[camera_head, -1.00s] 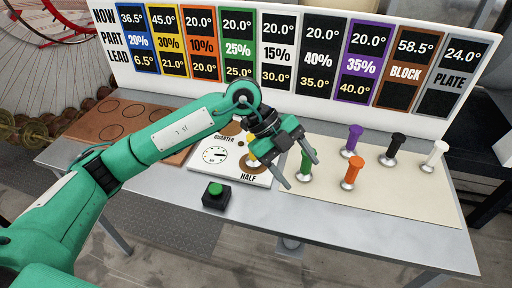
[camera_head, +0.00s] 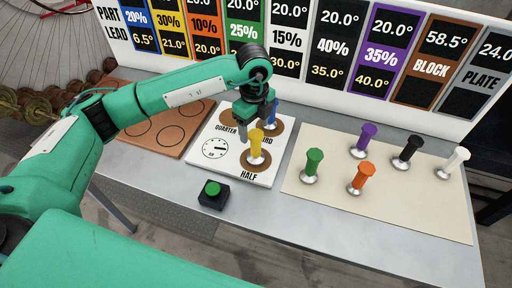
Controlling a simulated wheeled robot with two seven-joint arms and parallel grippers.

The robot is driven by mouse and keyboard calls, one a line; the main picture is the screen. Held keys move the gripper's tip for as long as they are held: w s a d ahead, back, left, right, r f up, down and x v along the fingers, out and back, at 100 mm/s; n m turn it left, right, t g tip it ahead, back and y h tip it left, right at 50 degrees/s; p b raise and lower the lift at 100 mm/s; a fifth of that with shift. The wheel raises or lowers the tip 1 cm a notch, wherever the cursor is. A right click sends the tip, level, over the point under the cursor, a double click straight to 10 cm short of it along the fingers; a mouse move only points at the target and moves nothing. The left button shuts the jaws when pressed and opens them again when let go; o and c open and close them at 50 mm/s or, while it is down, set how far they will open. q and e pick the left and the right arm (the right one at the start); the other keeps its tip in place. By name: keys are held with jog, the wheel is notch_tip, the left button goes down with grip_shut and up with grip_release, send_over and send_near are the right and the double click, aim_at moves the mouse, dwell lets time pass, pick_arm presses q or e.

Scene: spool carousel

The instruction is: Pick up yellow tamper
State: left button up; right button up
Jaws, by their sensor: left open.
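The yellow tamper (camera_head: 256,144) stands upright on the brown HALF spot of the white dial board. My left gripper (camera_head: 254,124) points down just behind and above the yellow tamper, its jaws apart. One finger shows left of the tamper's top. The other is partly hidden near a blue tamper (camera_head: 274,112), which stands behind on another spot. The yellow tamper's handle and metal foot are in plain view. I cannot tell whether a finger touches it. My right gripper is not in view.
A black box with a green button (camera_head: 213,194) sits front left of the board. On the cream mat (camera_head: 420,218) stand green (camera_head: 313,162), orange (camera_head: 361,178), purple (camera_head: 366,136), black (camera_head: 408,149) and white (camera_head: 456,160) tampers. A brown board (camera_head: 146,138) lies left. A sign panel rises behind.

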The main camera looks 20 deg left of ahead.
aim_at(256, 134)
pick_arm(q)
jog(key=shift+s+d+f+p, duration=0.1)
jog(key=shift+s+f+p, duration=0.05)
jog(key=shift+f+p, duration=0.25)
notch_tip(256, 134, down, 4)
jog(key=shift+d+r+p, duration=0.1)
jog(key=shift+r+p, duration=0.1)
jog(key=shift+p, duration=0.65)
jog(key=shift+f, duration=0.55)
grip_shut()
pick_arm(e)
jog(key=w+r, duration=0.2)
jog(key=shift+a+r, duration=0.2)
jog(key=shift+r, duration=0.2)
